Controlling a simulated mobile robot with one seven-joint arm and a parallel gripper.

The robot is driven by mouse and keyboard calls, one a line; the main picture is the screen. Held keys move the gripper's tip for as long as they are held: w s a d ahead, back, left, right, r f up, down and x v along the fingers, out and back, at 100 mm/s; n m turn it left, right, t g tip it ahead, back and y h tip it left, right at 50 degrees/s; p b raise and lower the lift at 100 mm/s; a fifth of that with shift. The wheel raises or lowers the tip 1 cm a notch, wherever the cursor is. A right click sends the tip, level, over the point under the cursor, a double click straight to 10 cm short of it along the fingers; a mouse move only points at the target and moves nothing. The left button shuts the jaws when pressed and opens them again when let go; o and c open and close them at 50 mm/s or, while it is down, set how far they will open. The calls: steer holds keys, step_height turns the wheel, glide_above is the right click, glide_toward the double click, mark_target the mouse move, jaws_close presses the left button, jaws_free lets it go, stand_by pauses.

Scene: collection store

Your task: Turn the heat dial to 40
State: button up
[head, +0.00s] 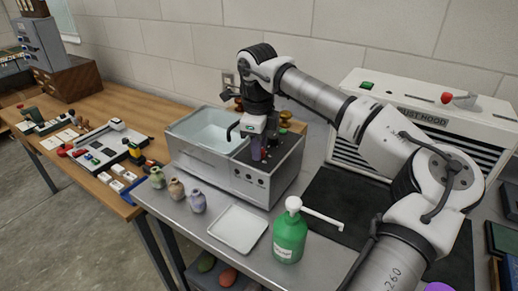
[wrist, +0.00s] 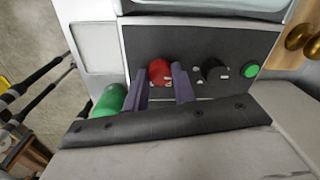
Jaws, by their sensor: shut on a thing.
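A steel water bath (head: 235,180) stands on the grey bench, with a clear-walled basin at the left and a dark control panel (head: 284,148) at the right. In the wrist view the panel (wrist: 205,45) carries a red knob (wrist: 159,70), a black dial (wrist: 212,69) with pale marks beside it, and a green button (wrist: 249,70). My gripper (head: 257,155) points down onto the panel. In the wrist view my gripper (wrist: 161,75) has its purple fingers on either side of the red knob, shut on it. The black dial is just right of the fingers. No scale number is legible.
Small vases (head: 197,201), a white tray (head: 238,229) and a green pump bottle (head: 290,238) stand in front of the bath. A fume hood unit (head: 420,125) and dark mat (head: 340,200) are at the right. A wooden table (head: 95,105) is at the left.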

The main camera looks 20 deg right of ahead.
steer(key=m+b, duration=0.2)
steer(key=m, duration=0.2)
steer(key=shift+f, duration=0.1)
steer(key=shift+m+b, duration=1.05)
steer(key=shift+m, duration=1.65)
steer(key=o, duration=1)
steer(key=shift+r, duration=0.2)
step_height(320, 180, up, 14)
steer(key=shift+a+f+b, duration=0.15)
steer(key=shift+a+b, duration=0.2)
steer(key=shift+a, duration=0.05)
steer(key=shift+f, duration=0.1)
